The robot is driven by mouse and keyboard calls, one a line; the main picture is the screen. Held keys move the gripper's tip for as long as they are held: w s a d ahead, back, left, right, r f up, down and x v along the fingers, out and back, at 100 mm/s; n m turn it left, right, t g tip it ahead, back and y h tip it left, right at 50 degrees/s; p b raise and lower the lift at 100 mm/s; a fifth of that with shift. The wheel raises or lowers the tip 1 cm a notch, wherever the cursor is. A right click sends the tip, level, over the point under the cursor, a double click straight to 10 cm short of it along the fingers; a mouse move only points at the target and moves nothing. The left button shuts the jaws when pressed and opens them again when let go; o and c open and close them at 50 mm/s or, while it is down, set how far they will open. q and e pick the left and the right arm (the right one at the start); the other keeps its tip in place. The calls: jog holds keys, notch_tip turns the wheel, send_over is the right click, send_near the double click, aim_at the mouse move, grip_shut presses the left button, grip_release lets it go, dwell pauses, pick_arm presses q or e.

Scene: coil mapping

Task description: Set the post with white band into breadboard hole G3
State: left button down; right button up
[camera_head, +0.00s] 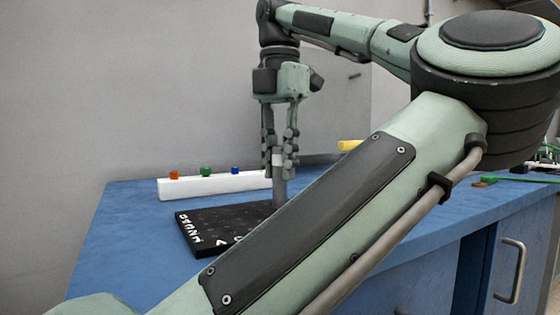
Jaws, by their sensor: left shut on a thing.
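The post with white band (279,190) is grey and stands upright between the fingers of my left gripper (279,165). Its white band shows between the fingers, which are shut on it. The black breadboard (190,222) lies on the blue bench, with white letters along its left and front edges. The post's lower end is at the board's far right part. I cannot tell whether it is in a hole or just above one. My forearm link hides the board's right and front parts, and hole G3 cannot be made out. My right gripper is not in view.
A white rack (215,185) behind the board holds an orange, a green and a blue piece. A yellow object (349,145) lies at the back. Green and brown items lie at the far right of the blue bench (125,235). The bench's left side is clear.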

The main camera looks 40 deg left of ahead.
pick_arm(q)
jog(key=c, duration=1.3)
grip_release()
notch_tip(320, 180, up, 8)
jog(key=shift+f, duration=0.25)
